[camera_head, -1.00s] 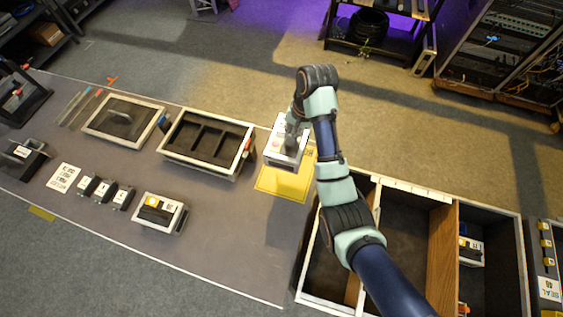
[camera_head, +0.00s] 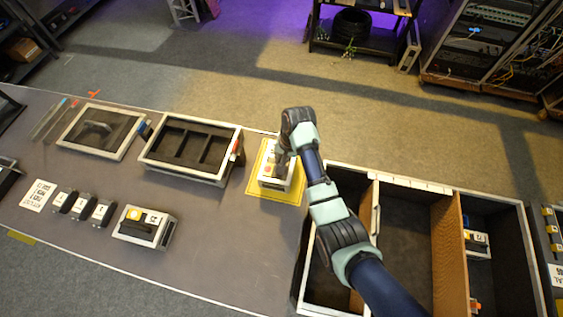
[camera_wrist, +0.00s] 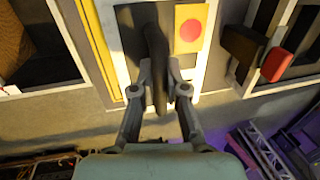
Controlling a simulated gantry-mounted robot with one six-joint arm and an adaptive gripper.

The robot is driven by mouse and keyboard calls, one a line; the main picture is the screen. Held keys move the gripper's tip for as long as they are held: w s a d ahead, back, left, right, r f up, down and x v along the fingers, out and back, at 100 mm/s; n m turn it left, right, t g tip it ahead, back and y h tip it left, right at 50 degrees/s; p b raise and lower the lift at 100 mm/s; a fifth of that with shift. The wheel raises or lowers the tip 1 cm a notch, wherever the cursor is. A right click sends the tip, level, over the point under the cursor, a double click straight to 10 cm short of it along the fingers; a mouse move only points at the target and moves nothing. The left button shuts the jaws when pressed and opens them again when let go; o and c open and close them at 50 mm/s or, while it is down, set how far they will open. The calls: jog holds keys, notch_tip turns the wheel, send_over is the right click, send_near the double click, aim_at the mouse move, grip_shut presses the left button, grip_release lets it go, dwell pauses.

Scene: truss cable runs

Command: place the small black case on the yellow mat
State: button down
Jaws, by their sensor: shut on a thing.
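My gripper (camera_wrist: 165,88) is shut on the black handle (camera_wrist: 154,50) of a small black case with a pale rim (camera_head: 272,184). A cream label with a red dot (camera_wrist: 190,29) is on its top. In the head view the case is over the yellow mat (camera_head: 291,197), inside its outline, partly hidden by my gripper (camera_head: 282,160). I cannot tell whether its underside touches the mat. In the wrist view a yellow strip of the mat (camera_wrist: 98,45) shows beside the case.
A divided open tray (camera_head: 190,150) lies left of the mat, and an open compartment box (camera_head: 418,235) stands to its right. A similar case with a yellow dot (camera_head: 145,228) and several small black blocks (camera_head: 83,207) are at front left.

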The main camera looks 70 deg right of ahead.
jog(key=shift+s+x, duration=0.25)
jog(key=shift+x, duration=0.95)
jog(key=shift+f, duration=0.1)
jog(key=c, duration=1.2)
grip_release()
jog(key=shift+f, duration=0.1)
jog(key=p+v, duration=0.2)
jog(key=v, duration=1)
jog(key=shift+p, duration=0.35)
